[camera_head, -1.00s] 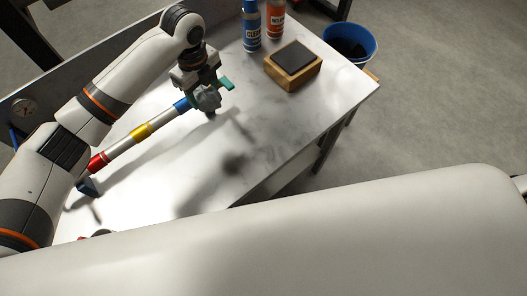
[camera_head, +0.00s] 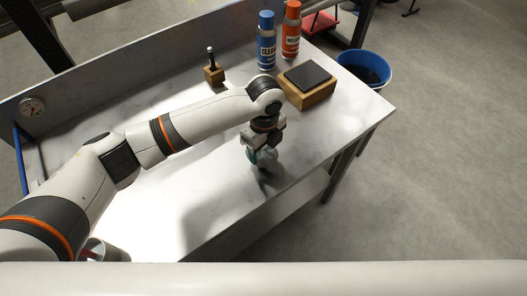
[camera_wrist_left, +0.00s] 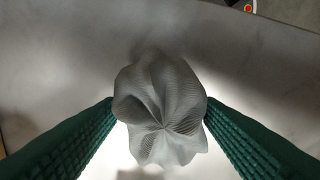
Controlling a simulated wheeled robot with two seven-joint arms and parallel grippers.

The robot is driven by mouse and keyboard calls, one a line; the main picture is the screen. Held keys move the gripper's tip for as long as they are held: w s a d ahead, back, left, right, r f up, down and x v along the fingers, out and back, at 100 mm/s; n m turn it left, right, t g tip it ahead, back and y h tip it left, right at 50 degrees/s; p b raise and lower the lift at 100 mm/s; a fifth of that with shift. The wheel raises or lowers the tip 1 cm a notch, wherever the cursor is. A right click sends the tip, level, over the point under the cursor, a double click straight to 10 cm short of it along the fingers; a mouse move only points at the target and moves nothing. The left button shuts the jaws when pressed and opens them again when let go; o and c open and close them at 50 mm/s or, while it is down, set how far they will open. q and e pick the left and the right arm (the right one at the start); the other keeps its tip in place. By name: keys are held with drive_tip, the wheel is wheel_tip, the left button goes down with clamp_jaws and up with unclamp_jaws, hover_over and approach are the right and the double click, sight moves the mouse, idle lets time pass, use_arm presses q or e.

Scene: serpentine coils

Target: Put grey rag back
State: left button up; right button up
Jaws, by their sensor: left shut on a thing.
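The grey rag (camera_wrist_left: 160,110) is a crumpled, ribbed cloth. In the left wrist view it sits between the two green fingers of my left gripper (camera_wrist_left: 160,112), which are shut on it. In the head view my left gripper (camera_head: 262,160) points down over the right part of the white table, and the rag (camera_head: 268,158) shows only as a small grey patch at the fingers. I cannot tell how far the rag is above the tabletop. My right gripper is not in view.
The marbled table (camera_head: 190,200) is clear around the gripper. Behind stand a wooden block with a dark top (camera_head: 308,88), a blue bottle (camera_head: 266,42), an orange bottle (camera_head: 290,32) and a small wooden holder (camera_head: 213,74). A blue bin (camera_head: 364,68) stands beyond the right edge.

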sight(263, 155)
use_arm(q)
wheel_tip(263, 155, down, 2)
drive_tip(key=shift+f, duration=0.4)
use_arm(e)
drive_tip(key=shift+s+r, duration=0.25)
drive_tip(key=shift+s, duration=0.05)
use_arm(q)
drive_tip(key=shift+f, duration=0.15)
drive_tip(key=o, duration=1.1)
wheel_tip(263, 155, up, 12)
drive_tip(key=shift+d+r+b, duration=0.15)
drive_tip(key=shift+b, duration=0.95)
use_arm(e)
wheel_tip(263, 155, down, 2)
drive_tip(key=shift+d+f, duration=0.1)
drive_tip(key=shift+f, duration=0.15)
